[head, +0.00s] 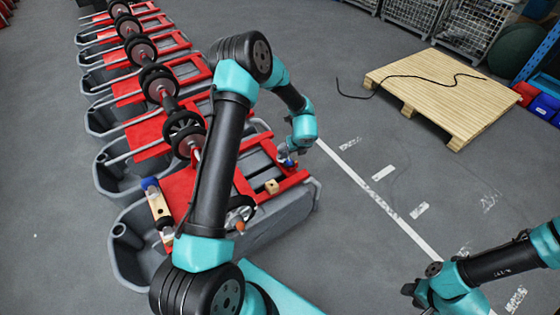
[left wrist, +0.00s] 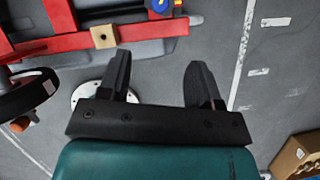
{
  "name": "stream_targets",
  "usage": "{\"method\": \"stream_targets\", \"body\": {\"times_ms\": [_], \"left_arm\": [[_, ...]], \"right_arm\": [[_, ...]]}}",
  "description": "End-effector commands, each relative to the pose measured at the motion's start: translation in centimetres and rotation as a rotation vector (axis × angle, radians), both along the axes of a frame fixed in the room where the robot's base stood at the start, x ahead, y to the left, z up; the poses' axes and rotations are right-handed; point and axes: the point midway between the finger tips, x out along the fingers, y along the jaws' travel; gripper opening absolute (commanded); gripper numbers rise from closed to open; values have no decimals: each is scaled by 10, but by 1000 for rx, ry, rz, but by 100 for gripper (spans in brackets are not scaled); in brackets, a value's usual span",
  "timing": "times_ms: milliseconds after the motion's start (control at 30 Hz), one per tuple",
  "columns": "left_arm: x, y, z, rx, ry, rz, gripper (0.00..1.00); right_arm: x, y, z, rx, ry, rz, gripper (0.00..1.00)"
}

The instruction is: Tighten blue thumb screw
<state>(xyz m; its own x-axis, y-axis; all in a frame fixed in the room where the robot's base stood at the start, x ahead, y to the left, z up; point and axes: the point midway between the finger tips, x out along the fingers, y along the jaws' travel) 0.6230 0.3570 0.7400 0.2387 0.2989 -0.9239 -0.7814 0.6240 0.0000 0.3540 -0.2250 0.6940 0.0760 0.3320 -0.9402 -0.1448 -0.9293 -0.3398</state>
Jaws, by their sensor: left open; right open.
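A blue thumb screw (left wrist: 160,5) shows at the top edge of the left wrist view, at the end of a red bar and partly cut off. In the head view a small blue spot (head: 288,162) shows below my left gripper, by the front tank's right end. Another blue knob (head: 149,184) is on the tank's left side. My left gripper (left wrist: 160,75) is open and empty, its two black fingers spread over grey floor, apart from the screw. My right gripper (head: 412,291) is open near the bottom right, away from the tanks; its fingers are small in view.
A grey scrubber tank (head: 275,228) with a red frame (head: 180,190) stands in front of a row of several similar tanks. A wooden block (head: 272,187) sits on the frame. A pallet (head: 440,85) with a black cable lies at back right. A cardboard box (left wrist: 298,158) is at lower right.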

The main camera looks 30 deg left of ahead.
Motion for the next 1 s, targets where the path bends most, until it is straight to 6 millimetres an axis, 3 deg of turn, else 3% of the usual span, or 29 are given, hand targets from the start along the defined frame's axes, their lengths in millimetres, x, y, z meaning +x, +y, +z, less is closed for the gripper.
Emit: {"method": "stream_targets", "body": {"times_ms": [267, 433, 1000], "left_arm": [[0, 2, -3, 0, 0, 0, 58], [3, 6, -16, 0, 1, 0, 58], [25, 34, -103, 0, 1, 0, 58]], "right_arm": [[0, 0, 0, 0, 0, 0, 43], [0, 0, 0, 0, 0, 0, 43], [0, 0, 0, 0, 0, 0, 43]]}}
